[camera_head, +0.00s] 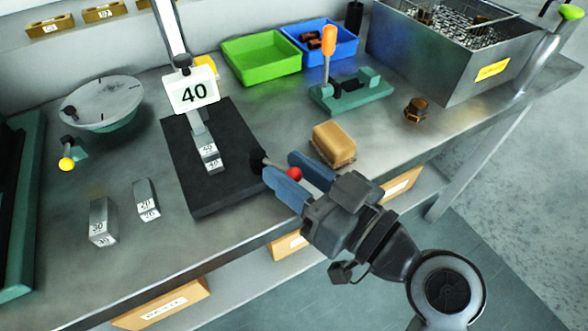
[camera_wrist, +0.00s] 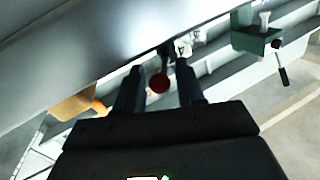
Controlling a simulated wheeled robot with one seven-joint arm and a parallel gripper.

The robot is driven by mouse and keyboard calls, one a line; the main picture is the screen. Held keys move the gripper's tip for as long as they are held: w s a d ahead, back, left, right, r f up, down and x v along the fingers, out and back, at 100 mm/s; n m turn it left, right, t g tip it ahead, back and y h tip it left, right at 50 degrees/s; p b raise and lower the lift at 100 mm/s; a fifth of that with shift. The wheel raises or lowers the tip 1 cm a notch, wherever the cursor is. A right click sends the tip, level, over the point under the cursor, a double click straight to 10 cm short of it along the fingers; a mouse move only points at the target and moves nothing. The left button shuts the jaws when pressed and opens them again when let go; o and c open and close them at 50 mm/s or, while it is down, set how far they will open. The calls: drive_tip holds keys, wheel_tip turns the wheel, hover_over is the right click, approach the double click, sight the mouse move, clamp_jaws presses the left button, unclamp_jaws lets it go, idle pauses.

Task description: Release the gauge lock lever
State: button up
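A short dark lever with a red ball knob (camera_head: 293,173) sticks out at the right edge of the height gauge's black base (camera_head: 220,190). My gripper (camera_head: 298,177) is open at the bench's front edge, one blue finger on each side of the red knob. In the wrist view the knob (camera_wrist: 158,84) lies between the two dark fingers (camera_wrist: 159,83), with a gap visible on both sides. I cannot tell whether either finger touches the lever.
A tan brush-like block (camera_head: 334,143) sits just beyond my gripper. A green fixture with an orange handle (camera_head: 329,40), green bin (camera_head: 260,58), blue bin (camera_head: 335,45) and metal tank (camera_head: 455,60) stand behind. Loose numbered blocks (camera_head: 103,222) and a round plate (camera_head: 103,100) are left.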

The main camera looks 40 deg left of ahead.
clamp_jaws()
drive_tip(key=shift+s, duration=0.1)
drive_tip(key=shift+s+m+t+h+p, duration=0.35)
drive_tip(key=shift+m+t, duration=0.4)
drive_tip(key=shift+t, duration=0.5)
drive_tip(key=shift+s+m+t+h+p, duration=0.15)
drive_tip(key=shift+s+m+t, duration=0.25)
drive_tip(key=shift+m+t, duration=0.6)
drive_tip(key=shift+n+t, duration=0.25)
drive_tip(key=shift+o, duration=0.9)
unclamp_jaws()
drive_tip(key=shift+d, duration=0.1)
drive_tip(key=b+v, duration=0.2)
drive_tip(key=v, duration=0.5)
drive_tip(key=shift+d, duration=0.3)
